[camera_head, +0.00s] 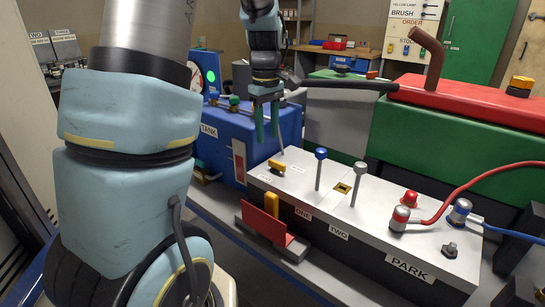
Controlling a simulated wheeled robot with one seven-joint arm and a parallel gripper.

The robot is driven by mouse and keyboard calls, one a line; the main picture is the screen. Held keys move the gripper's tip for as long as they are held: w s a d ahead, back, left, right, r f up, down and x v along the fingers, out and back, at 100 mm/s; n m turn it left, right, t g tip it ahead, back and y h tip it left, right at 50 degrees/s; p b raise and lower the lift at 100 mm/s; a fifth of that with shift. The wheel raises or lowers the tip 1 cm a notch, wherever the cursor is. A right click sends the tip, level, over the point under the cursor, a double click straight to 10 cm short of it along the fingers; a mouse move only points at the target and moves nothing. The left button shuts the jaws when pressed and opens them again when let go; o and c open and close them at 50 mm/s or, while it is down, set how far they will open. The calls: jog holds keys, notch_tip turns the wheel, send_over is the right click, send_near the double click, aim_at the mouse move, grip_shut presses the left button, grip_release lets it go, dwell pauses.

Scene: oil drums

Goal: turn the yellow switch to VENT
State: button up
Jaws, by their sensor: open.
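A small yellow switch handle (277,165) lies on the far left end of the white console top (320,205), with small label plates beside it that I cannot read. A second yellow piece (272,203) stands at the console's front face, next to a red plate. I cannot tell for sure which yellow piece is the switch, and I can read no VENT mark. My gripper (267,122) points down with its two green fingers apart. It is empty and appears above and behind the yellow handle, clear of it.
Blue-topped (320,170) and grey-topped (358,184) levers stand upright on the console. A red button (411,198) and cable plugs (401,217) are at its right. A blue tank (225,130) stands behind left; a red and green machine (450,130) behind right.

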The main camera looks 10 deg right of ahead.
aim_at(277, 162)
jog(key=shift+n, duration=0.9)
jog(key=d+f, duration=0.1)
jog(key=f, duration=0.2)
jog(key=w+d+f+p, duration=0.1)
jog(key=f, duration=0.2)
jog(key=w+f, duration=0.1)
jog(key=f, duration=0.2)
jog(key=shift+d+f+p, duration=0.35)
jog(key=shift+d+f, duration=0.05)
grip_shut()
